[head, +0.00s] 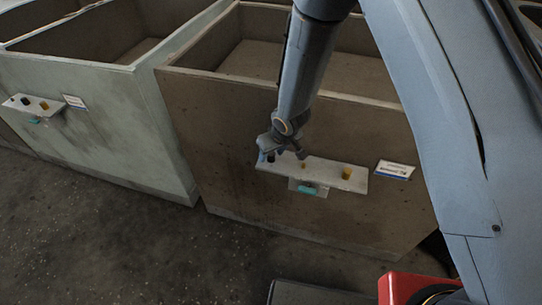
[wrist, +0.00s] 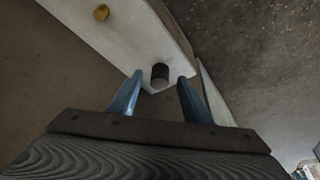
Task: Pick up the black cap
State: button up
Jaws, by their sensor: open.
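A small black cap (wrist: 160,70) stands at the end of a white shelf (wrist: 118,28) in the wrist view. My gripper (wrist: 161,83) is open, with its two blue fingers on either side of the cap in that picture. I see no clear contact, and the depth between fingers and cap is hard to judge. In the head view my gripper (head: 282,152) is at the left end of the shelf (head: 322,173), on the front of a brown bin. The cap there is mostly hidden by my gripper.
Yellow caps (head: 346,173) stand further right on the same shelf, with a teal part (head: 307,189) below it. A white label (head: 396,170) is beside it. A pale bin (head: 120,130) at left carries a similar shelf with another black cap (head: 25,101).

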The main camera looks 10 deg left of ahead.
aim_at(272, 155)
jog(key=shift+c, duration=0.6)
jog(key=c, duration=1)
jog(key=shift+r, duration=0.15)
jog(key=shift+r, duration=0.6)
notch_tip(272, 155, up, 9)
jog(key=p, duration=0.6)
jog(key=shift+f, duration=0.2)
